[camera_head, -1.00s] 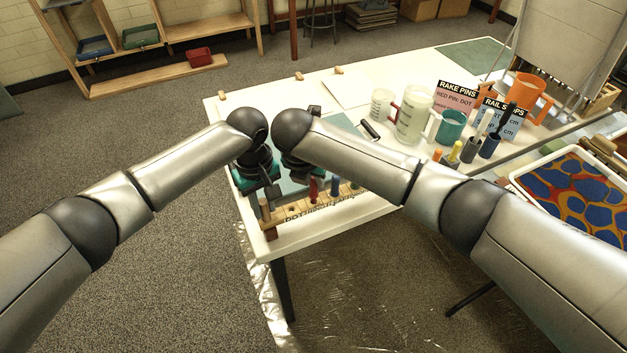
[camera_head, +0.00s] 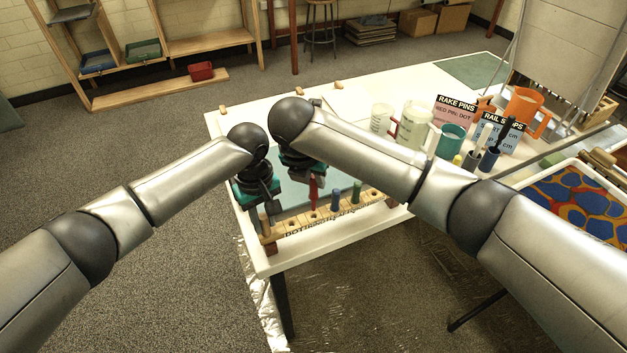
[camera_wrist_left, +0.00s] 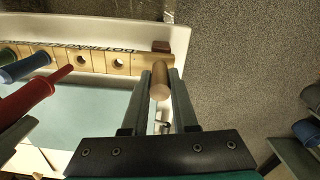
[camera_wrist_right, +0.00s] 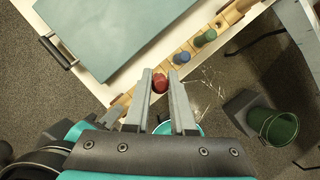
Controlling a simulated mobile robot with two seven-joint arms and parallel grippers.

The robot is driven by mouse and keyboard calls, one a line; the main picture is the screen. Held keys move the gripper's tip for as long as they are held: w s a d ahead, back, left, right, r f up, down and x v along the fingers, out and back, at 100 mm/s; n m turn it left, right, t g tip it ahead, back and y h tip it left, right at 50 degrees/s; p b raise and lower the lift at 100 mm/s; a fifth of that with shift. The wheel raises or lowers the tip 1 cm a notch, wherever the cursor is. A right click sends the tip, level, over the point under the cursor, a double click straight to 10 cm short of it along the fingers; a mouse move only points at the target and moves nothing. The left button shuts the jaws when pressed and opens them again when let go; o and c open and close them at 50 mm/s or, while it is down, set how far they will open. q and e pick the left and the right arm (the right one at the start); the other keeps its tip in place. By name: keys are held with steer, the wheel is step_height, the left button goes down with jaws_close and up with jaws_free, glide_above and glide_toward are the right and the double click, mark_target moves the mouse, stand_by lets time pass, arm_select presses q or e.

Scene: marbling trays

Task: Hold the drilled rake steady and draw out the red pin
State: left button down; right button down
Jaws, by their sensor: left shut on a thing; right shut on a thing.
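The drilled rake (camera_head: 345,215) is a pale wooden bar with lettering on its front and a row of holes, lying along the table's near edge. My left gripper (camera_head: 267,208) is shut on a wooden peg (camera_wrist_left: 160,86) at the rake's left end. My right gripper (camera_head: 313,176) is shut on the red pin (camera_head: 313,194), also seen in the right wrist view (camera_wrist_right: 160,83). In the left wrist view the red pin (camera_wrist_left: 28,98) is tilted in the picture, its thin shank ending near an open hole; it looks clear of the rake.
A blue pin (camera_head: 335,198) and a green pin (camera_head: 356,191) stand in the rake to the right. A blue-grey tray or board (camera_wrist_right: 115,25) lies behind it. Cups (camera_head: 413,125) and sign cards (camera_head: 455,112) stand further right. A marbled tray (camera_head: 580,190) is at far right.

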arm_select(q)
steer(key=c, duration=0.6)
jaws_free()
steer(key=shift+r, duration=0.1)
